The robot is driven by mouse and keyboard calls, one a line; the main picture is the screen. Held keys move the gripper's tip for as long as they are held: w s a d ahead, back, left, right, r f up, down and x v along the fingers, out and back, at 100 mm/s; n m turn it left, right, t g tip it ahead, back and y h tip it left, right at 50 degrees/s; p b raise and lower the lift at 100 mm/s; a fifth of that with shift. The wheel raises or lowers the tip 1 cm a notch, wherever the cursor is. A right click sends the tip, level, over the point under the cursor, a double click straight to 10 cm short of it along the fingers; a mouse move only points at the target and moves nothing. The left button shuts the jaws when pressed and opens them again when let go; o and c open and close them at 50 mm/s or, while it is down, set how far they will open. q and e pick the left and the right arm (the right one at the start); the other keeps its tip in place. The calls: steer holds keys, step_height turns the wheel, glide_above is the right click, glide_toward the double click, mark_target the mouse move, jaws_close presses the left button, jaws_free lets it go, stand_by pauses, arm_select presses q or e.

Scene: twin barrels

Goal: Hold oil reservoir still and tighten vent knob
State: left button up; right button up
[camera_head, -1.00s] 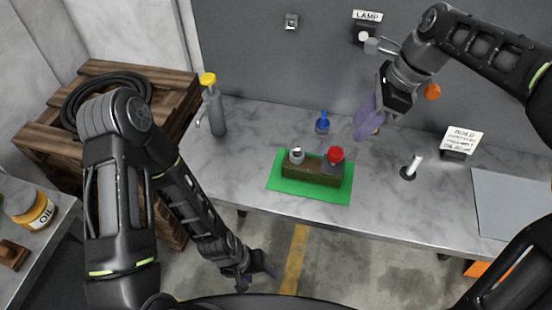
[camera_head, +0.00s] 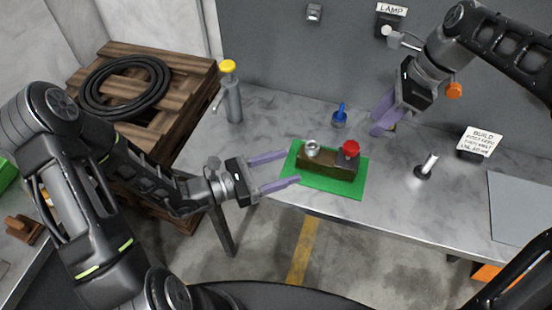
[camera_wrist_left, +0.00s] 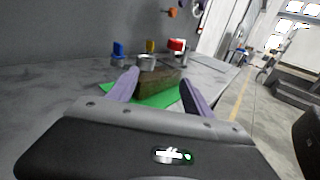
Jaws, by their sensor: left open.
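A brown block (camera_head: 328,165), probably the oil reservoir, sits on a green mat (camera_head: 335,186). It carries a silver round fitting (camera_head: 312,149) at its left and a red knob (camera_head: 350,148) at its right. No label shows which is the vent knob. My left gripper (camera_head: 293,168) is open and empty, its fingertips just left of the block at the mat's edge. In the left wrist view the block (camera_wrist_left: 158,82) shows ahead, beyond the spread fingers. My right gripper (camera_head: 378,124) is behind and right of the block; its finger gap is unclear.
A blue-handled item (camera_head: 340,117) stands behind the block. A grey bottle with yellow top (camera_head: 232,95) stands at the back left. A white-topped lever (camera_head: 427,166), sign (camera_head: 479,142) and grey plate (camera_head: 520,205) are at right. A brass-coloured item (camera_wrist_left: 150,46) shows at the back.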

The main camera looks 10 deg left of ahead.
mark_target(306, 148)
arm_select(q)
steer(key=shift+w+a+r+n+t+y, duration=0.3)
steer(key=shift+w+a+n+t, duration=0.3)
steer(key=shift+w+a+t, duration=0.25)
steer(key=shift+s, duration=0.1)
steer(key=shift+x, duration=3.9)
steer(key=shift+s, duration=0.1)
steer(key=shift+c, duration=0.6)
jaws_close()
